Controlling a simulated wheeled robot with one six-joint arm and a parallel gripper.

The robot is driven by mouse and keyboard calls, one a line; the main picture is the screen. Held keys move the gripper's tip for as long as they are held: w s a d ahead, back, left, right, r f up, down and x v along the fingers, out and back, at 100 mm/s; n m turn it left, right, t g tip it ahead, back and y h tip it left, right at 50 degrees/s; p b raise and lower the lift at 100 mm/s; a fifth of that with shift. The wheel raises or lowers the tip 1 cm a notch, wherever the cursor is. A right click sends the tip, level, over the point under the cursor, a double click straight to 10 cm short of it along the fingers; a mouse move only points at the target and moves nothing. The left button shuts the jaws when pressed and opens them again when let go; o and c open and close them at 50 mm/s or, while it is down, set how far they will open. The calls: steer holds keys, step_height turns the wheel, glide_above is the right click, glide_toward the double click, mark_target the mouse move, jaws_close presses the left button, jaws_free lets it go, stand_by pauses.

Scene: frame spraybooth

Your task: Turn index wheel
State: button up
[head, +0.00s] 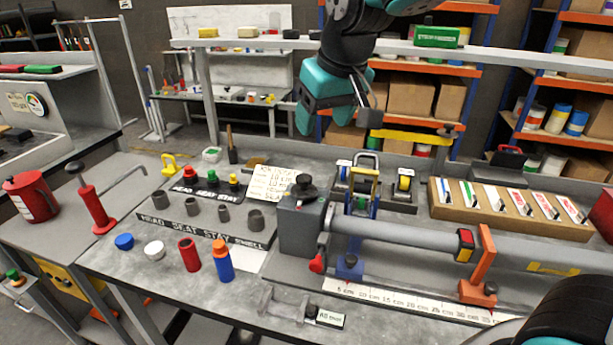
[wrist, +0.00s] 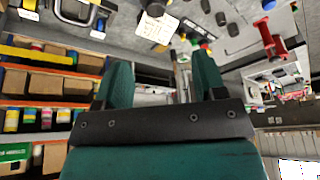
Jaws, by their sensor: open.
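A grey box-shaped headstock (head: 302,228) stands on the bench at the middle, holding one end of a long grey tube (head: 400,232). A dark knob-like wheel (head: 303,187) sits on top of it; I take it to be the index wheel, though no label confirms this. A red-knobbed lever (head: 317,263) is at its front. My gripper (head: 326,122) hangs in the air above and behind the headstock, apart from it. Its teal fingers also show in the wrist view (wrist: 162,70), spread with nothing between them. The wheel is not clear in the wrist view.
A blue clamp (head: 350,262) and an orange clamp (head: 480,280) stand along the tube. A stepped rack (head: 205,228) with several grey sockets stands left, with bottles and caps before it. A card box (head: 510,210) is behind the tube. A rail (head: 520,58) crosses near my arm.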

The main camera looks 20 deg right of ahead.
steer(key=w, duration=0.1)
steer(key=p, duration=0.3)
glide_toward(304, 177)
steer(key=x, duration=0.9)
steer(key=c, duration=0.9)
